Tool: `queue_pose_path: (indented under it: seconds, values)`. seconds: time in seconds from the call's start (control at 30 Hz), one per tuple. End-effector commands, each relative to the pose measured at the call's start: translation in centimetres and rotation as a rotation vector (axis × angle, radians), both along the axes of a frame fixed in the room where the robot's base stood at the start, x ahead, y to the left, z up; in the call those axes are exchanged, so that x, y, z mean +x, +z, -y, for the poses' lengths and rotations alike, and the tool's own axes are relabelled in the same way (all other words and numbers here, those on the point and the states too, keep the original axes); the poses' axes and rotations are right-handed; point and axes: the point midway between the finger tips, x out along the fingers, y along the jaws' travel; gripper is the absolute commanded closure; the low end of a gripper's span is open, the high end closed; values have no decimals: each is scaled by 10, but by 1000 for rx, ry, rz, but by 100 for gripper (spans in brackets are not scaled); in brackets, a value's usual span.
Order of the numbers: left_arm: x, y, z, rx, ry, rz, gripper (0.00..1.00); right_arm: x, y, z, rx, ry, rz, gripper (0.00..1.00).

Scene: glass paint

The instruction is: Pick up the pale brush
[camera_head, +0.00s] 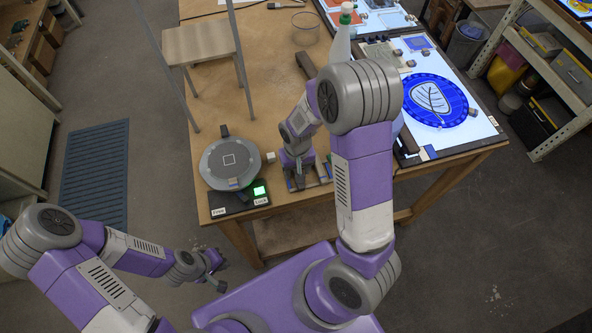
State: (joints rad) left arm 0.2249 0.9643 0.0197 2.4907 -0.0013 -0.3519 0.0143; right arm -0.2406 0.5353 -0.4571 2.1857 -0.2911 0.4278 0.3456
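My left gripper (219,273) hangs at the lower left, in front of the table and below its top; its two fingers stand apart with nothing seen between them. My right gripper (300,179) points down at the table's front edge, right of the round turntable (229,160). Small thin coloured items (325,172) lie right beside and partly under it; they are too small and covered to tell whether one is the pale brush. The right fingertips are too small to show whether they are open or shut. I cannot make out the pale brush for certain.
The wooden table (280,75) holds a stool (200,45), a glass bowl (305,21), a small white cube (270,157), a white bottle (341,40) and a lit panel with a blue leaf disc (434,100). A green-lit control box (259,191) sits at the front edge. Shelves stand right.

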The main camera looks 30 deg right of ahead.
Motion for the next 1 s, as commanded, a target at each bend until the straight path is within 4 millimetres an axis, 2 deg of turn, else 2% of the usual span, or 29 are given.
queue_pose_path:
  seconds: [0.2,0.53,0.87,1.0]
  values:
    - [0,0,0,0,0,0,100,0,0,0,1,0,0,48]
    - [0,0,0,0,0,0,100,0,0,0,1,0,1,99]
    - [0,0,0,0,0,0,100,1,2,0,1,0,2,100]
    - [0,2,0,0,0,0,100,2,18,0,2,0,7,100]
